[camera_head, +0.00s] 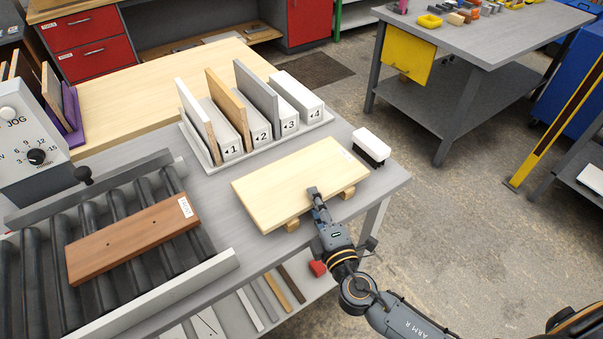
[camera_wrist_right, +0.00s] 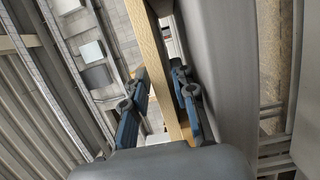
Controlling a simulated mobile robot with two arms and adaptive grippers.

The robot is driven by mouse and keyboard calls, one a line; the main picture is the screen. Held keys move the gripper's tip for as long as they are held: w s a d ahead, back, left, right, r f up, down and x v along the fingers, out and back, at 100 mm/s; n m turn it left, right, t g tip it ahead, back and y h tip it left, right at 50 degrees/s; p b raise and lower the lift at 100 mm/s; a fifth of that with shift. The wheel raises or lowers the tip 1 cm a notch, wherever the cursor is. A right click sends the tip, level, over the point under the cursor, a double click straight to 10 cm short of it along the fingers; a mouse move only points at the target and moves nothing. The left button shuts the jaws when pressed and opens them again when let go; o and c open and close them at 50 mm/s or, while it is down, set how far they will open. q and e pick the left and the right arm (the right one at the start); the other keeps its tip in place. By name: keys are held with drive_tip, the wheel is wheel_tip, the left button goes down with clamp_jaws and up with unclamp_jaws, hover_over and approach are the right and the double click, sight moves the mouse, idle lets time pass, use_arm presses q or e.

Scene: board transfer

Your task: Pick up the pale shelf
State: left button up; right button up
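The pale shelf (camera_head: 288,190) is a light wooden board with a small label at its far right corner. It lies flat on the grey table, raised on small wooden blocks. My right gripper (camera_head: 314,194) is at the shelf's front edge, with one finger showing over its top face. In the right wrist view, the shelf's edge (camera_wrist_right: 166,85) runs between the two fingers of my right gripper (camera_wrist_right: 162,105). A gap shows between one finger and the shelf, so the gripper looks open around it. My left gripper is not in view.
A rack (camera_head: 216,160) with boards in numbered slots stands behind the shelf. A black-and-white brush (camera_head: 371,147) lies to its right. A brown board (camera_head: 130,238) rests on the roller conveyor (camera_head: 185,262) at left. A wooden block (camera_head: 291,224) shows under the shelf's front edge.

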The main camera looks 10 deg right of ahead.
sight(301, 179)
drive_tip(key=shift+w+a, duration=0.1)
drive_tip(key=shift+w, duration=1)
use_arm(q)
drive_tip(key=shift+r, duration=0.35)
use_arm(e)
drive_tip(key=shift+s, duration=0.1)
clamp_jaws()
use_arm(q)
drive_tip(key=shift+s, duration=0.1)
use_arm(e)
drive_tip(key=shift+r, duration=0.1)
